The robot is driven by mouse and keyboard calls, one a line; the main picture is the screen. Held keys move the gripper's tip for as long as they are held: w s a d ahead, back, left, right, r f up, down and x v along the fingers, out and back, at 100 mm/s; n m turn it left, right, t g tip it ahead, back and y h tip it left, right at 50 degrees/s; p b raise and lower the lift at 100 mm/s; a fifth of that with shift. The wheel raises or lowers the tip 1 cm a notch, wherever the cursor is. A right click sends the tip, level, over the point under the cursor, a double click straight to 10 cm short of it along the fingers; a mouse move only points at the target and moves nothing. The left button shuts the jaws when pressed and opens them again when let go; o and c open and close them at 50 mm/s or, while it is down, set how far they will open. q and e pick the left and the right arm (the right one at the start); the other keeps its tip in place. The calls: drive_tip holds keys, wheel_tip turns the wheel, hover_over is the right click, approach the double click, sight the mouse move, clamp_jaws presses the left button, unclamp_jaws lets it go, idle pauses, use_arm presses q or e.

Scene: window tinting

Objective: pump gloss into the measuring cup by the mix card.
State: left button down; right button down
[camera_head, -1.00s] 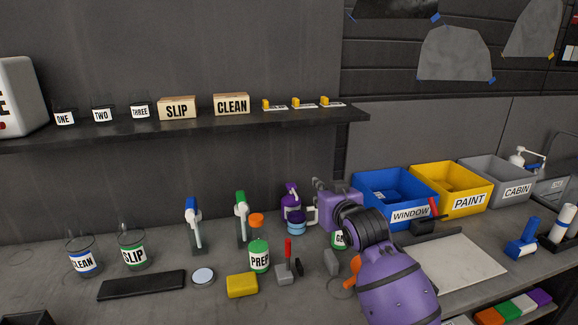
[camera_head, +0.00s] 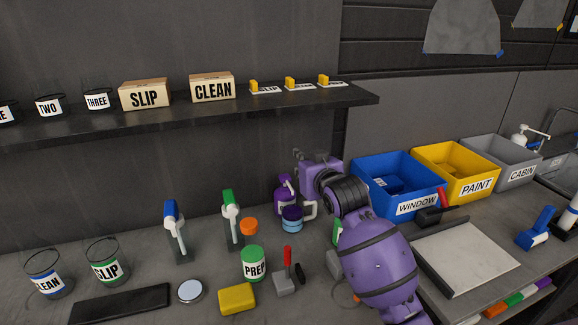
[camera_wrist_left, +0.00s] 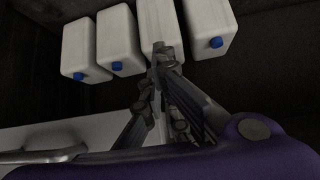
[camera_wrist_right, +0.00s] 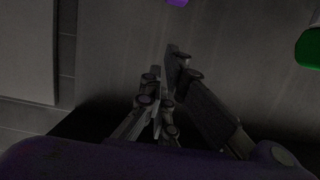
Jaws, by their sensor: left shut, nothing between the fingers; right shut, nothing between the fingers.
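A purple pump bottle (camera_head: 284,196) stands at the back of the bench; its label is not readable, so I cannot tell if it is the gloss. A small blue cup-like container (camera_head: 292,225) and a pale handle stand just in front of it. I cannot tell which thing is the measuring cup or the mix card. My right gripper (camera_head: 299,158) is shut and empty, raised close to the pump bottle; it also shows in the right wrist view (camera_wrist_right: 172,58). My left gripper (camera_wrist_left: 160,50) is shut and empty in the left wrist view.
WINDOW (camera_head: 417,205) and PAINT (camera_head: 477,187) bins stand right. White jugs (camera_wrist_left: 116,40) show by my left gripper.

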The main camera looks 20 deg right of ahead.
hover_over(289, 178)
wheel_tip(289, 178, down, 2)
wheel_tip(289, 178, down, 3)
drive_tip(key=shift+s+r, duration=0.1)
drive_tip(key=shift+f, duration=0.8)
use_arm(q)
drive_tip(key=shift+w+r, duration=0.25)
drive_tip(key=shift+w, duration=0.15)
drive_tip(key=shift+s+f, duration=0.1)
